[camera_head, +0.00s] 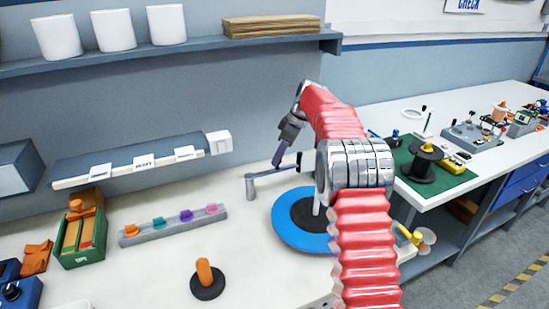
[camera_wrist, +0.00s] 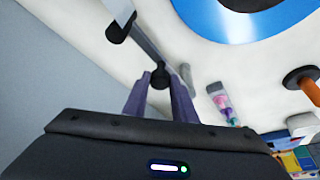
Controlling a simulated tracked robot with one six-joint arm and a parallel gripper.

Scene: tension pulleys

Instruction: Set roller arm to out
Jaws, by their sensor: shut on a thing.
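The roller arm (camera_head: 272,174) is a slim grey bar on the white bench, running from a short grey post (camera_head: 250,188) toward the upper edge of a blue disc with a dark centre (camera_head: 282,226). In the wrist view the bar (camera_wrist: 147,46) ends near a dark knob (camera_wrist: 160,75), with a dark cylinder (camera_wrist: 119,31) at its other end. My gripper (camera_head: 277,162) reaches down to the arm. In the wrist view its purple fingers (camera_wrist: 159,86) are shut on the dark knob. My red arm hides part of the disc.
A rail with several coloured knobs (camera_head: 173,226) lies left of the disc. An orange-handled black base (camera_head: 207,281) stands in front. A green box (camera_head: 82,240) is at the left. A labelled ledge (camera_head: 135,163) runs behind. A second bench (camera_head: 475,150) is at right.

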